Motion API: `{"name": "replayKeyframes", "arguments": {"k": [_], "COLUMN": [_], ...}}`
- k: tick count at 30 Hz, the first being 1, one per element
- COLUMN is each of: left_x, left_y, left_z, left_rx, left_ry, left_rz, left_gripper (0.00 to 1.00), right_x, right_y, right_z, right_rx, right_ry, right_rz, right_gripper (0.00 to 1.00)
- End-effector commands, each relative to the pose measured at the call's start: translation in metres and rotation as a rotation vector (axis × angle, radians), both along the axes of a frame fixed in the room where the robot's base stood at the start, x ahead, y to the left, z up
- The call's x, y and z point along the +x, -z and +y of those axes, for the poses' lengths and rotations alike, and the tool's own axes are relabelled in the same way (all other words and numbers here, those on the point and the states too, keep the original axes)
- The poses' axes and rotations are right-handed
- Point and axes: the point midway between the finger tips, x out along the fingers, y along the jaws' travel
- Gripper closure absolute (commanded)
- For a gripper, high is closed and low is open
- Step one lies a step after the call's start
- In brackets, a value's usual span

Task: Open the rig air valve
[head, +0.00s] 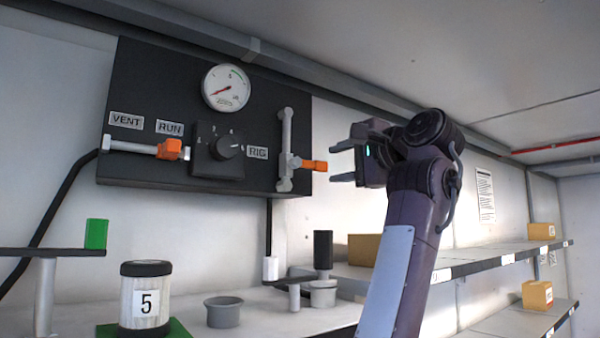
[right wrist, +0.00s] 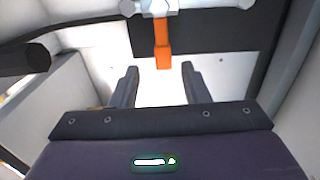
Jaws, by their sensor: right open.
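The rig air valve has an orange handle (head: 307,165) that sticks out to the right from a grey vertical pipe (head: 286,140), beside the RIG label (head: 257,153) on the black panel. My right gripper (head: 342,161) is open and empty just right of the handle's tip, pointing at it. In the right wrist view the orange handle (right wrist: 162,45) points toward my open jaws (right wrist: 159,80) and lines up roughly midway between the fingers, its tip just beyond them. My left gripper is not in view.
The panel also carries a gauge (head: 226,87), a black knob (head: 228,147) and an orange VENT/RUN handle (head: 169,149). Below stand a canister marked 5 (head: 146,298), a grey cup (head: 223,311) and a green block (head: 96,233). Shelves with boxes (head: 537,295) are at the right.

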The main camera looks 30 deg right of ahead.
Motion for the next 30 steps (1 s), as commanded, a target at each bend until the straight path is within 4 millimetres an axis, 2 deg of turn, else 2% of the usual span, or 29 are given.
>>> {"name": "replayKeyframes", "arguments": {"k": [5, 12, 15, 19, 27, 30], "left_x": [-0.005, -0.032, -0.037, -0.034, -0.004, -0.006], "left_y": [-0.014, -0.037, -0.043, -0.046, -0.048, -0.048], "left_z": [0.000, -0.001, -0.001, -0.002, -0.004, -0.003], "left_rx": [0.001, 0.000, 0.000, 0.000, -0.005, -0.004], "left_ry": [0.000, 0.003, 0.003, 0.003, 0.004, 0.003], "left_rz": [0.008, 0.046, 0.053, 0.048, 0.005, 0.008], "left_gripper": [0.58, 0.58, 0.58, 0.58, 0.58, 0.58], "right_x": [0.016, 0.055, 0.067, 0.075, 0.076, 0.076], "right_y": [-0.006, -0.006, -0.005, -0.002, -0.001, -0.001], "right_z": [0.005, 0.008, 0.009, 0.010, 0.010, 0.010], "right_rx": [0.006, 0.002, 0.002, 0.001, 0.001, 0.001], "right_ry": [-0.010, -0.009, -0.008, -0.008, -0.007, -0.007], "right_rz": [-0.001, 0.000, -0.002, -0.002, -0.004, -0.004], "right_gripper": [0.58, 0.58, 0.58, 0.58, 0.58, 0.71]}}
